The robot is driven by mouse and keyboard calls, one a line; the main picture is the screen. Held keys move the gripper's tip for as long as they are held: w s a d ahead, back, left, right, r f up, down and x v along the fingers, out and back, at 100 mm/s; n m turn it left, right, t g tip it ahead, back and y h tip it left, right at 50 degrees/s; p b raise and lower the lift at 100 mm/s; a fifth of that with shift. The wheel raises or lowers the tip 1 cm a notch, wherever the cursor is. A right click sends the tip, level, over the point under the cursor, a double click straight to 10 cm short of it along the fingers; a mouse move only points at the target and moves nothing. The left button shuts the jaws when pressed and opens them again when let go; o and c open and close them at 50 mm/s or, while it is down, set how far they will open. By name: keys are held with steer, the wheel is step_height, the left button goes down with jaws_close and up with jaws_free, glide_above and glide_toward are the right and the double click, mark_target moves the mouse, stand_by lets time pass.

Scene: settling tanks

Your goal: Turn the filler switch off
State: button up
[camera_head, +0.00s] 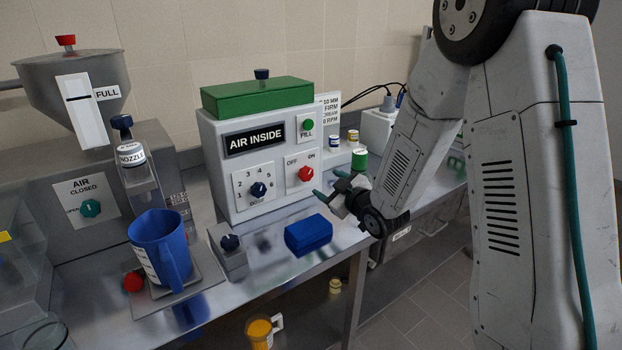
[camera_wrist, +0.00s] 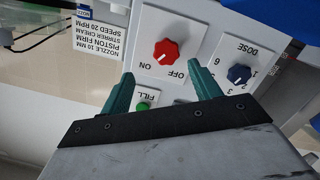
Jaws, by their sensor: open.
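The filler (camera_head: 224,170) is a white box with a green lid and an "AIR INSIDE" display. Its red switch knob (camera_head: 305,174) sits on an OFF/ON plate; it also shows upside down in the wrist view (camera_wrist: 166,52). The knob's pale mark appears to point toward ON. My gripper (camera_head: 329,185) is open and empty, to the right of and apart from the knob in the head view. In the wrist view its green fingers (camera_wrist: 165,82) straddle the space below the knob in the picture, with the green FILL button (camera_wrist: 143,106) showing between them.
The blue dose knob (camera_head: 258,190) is beside the switch. A blue block (camera_head: 308,235) lies on the steel bench before the filler. A blue jug (camera_head: 160,250), a grey box with a dark knob (camera_head: 228,258) and a hopper (camera_head: 75,75) stand left. Small jars (camera_head: 353,135) stand behind my gripper.

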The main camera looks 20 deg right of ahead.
mark_target(308, 176)
steer(key=shift+n+t+y, duration=0.3)
steer(key=shift+t+y, duration=0.4)
steer(key=x, duration=0.2)
steer(key=f+x, duration=0.1)
steer(key=x, duration=0.5)
steer(key=shift+a+f, duration=0.25)
steer(key=c, duration=1)
